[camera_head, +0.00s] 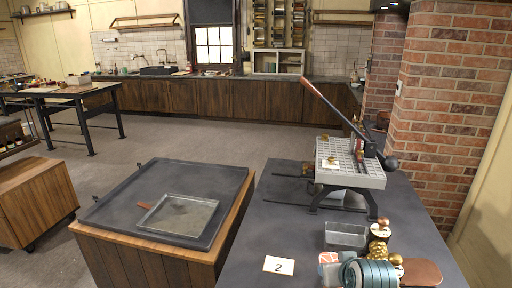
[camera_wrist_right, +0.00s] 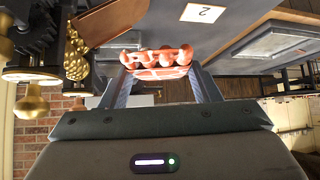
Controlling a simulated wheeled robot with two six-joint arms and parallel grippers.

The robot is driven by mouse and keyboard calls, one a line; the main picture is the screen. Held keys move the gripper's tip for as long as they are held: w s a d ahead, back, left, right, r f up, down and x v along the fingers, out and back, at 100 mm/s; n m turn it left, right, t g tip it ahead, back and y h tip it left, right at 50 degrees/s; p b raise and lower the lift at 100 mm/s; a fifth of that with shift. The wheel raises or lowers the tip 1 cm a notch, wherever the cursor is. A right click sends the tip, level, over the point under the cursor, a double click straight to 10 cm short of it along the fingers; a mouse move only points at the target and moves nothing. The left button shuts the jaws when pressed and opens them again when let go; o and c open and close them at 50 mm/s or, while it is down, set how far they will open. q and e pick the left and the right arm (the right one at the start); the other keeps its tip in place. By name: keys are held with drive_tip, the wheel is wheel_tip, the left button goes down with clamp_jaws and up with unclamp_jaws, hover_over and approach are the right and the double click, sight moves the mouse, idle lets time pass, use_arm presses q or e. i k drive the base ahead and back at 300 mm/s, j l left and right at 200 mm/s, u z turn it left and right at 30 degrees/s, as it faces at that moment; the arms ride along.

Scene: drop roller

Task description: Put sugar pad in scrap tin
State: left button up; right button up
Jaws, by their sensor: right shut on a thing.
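The sugar pad, a lumpy red-and-white piece, is between the fingers of my right gripper in the right wrist view (camera_wrist_right: 157,58). In the head view the pad (camera_head: 328,257) shows small at the lower right. My right gripper (camera_wrist_right: 160,75) is shut on it, above the dark bench. A small open grey tin (camera_head: 346,235), which may be the scrap tin, stands on the bench just behind the pad and appears empty. A wider shallow metal tray (camera_head: 178,216) lies on the left table. My left gripper is not in view.
Brass rollers (camera_head: 378,240) stand close right of the small tin, with a brown paddle (camera_head: 420,272) nearby. A lever press with a grey grid top (camera_head: 350,165) stands behind. A card marked 2 (camera_head: 279,265) lies at the front. The bench's left middle is clear.

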sight(348, 243)
drive_tip(key=i+j, duration=0.2)
drive_tip(key=j, duration=0.2)
drive_tip(key=i+j, duration=0.2)
drive_tip(key=j, duration=0.15)
drive_tip(key=i+j+z, duration=0.2)
drive_tip(key=j, duration=0.15)
drive_tip(key=i+j+z, duration=0.2)
drive_tip(key=j, duration=0.2)
drive_tip(key=j+z, duration=0.15)
drive_tip(key=j, duration=0.25)
drive_tip(key=i+j+z, duration=0.2)
drive_tip(key=j, duration=0.2)
drive_tip(key=k+z, duration=0.1)
drive_tip(key=z, duration=0.85)
